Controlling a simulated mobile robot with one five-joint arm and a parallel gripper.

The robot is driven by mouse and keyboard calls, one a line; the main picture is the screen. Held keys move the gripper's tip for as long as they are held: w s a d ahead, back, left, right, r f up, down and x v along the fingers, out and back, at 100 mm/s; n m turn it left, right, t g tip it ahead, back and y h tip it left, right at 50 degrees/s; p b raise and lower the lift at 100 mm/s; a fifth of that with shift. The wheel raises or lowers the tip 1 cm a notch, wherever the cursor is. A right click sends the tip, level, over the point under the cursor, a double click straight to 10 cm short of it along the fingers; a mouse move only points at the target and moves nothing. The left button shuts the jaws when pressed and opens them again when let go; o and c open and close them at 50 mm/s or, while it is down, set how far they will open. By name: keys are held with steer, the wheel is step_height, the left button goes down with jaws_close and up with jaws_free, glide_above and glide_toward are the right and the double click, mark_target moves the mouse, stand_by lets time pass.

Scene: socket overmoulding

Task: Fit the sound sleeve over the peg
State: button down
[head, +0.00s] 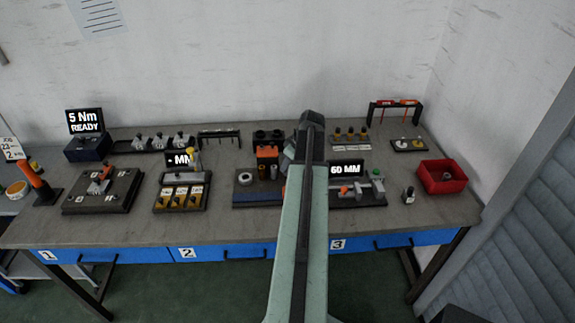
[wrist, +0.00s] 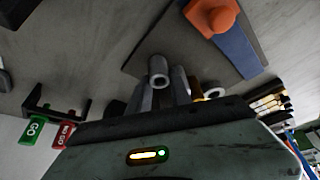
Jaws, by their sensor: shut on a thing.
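My gripper (wrist: 160,88) is shut on a short grey sleeve (wrist: 158,72), held at the fingertips with its open bore facing the camera. In the head view my arm hides the gripper's tips and the held sleeve. A dark tray (head: 240,201) with a blue front strip lies left of my arm. It also shows below the gripper in the wrist view (wrist: 165,42).
On the tray are a pale ring (head: 245,179) and upright dark and brown cylinders (head: 263,171). Right of my arm are a 60 MM display (head: 346,169), a gauge fixture (head: 362,189), a small bottle-like part (head: 409,194) and a red bin (head: 442,177). Fixtures crowd the left side.

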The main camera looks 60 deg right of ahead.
steer(key=shift+f+b, duration=0.65)
steer(key=shift+f, duration=0.1)
steer(key=c, duration=1.1)
jaws_free()
steer(key=p+v, duration=0.7)
steer(key=v, duration=0.1)
steer(key=shift+w, duration=0.1)
